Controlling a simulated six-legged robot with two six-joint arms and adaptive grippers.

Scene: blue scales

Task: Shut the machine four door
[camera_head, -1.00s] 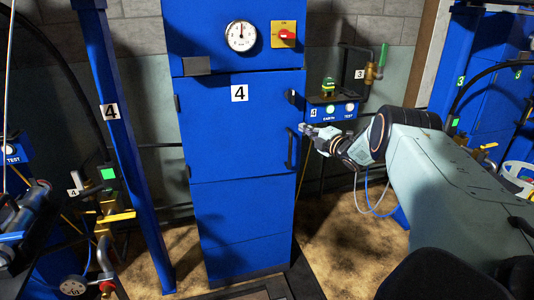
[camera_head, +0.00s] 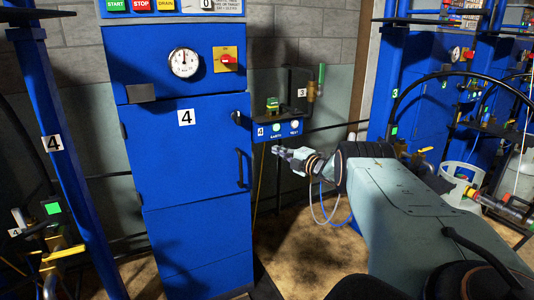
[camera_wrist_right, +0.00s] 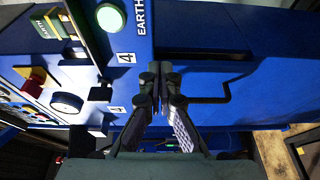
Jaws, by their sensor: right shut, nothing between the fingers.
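The machine four door (camera_head: 190,150) is the blue panel with a white "4" label in the head view. It looks about flush with the cabinet; I cannot tell if a small gap remains. Its black handle (camera_head: 241,168) is on the right side, and it also shows in the wrist view (camera_wrist_right: 222,98). My right gripper (camera_head: 277,151) is to the right of the handle, apart from it. In the wrist view its fingers (camera_wrist_right: 161,75) are shut and empty, pointing towards the cabinet's blue side. My left gripper is out of view.
A gauge (camera_head: 184,62) and red switch (camera_head: 227,59) sit above the door. A blue EARTH/TEST box (camera_head: 279,130) stands behind my right gripper. A blue post (camera_head: 62,150) is left of the cabinet. A white gas cylinder (camera_head: 457,180) stands at right.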

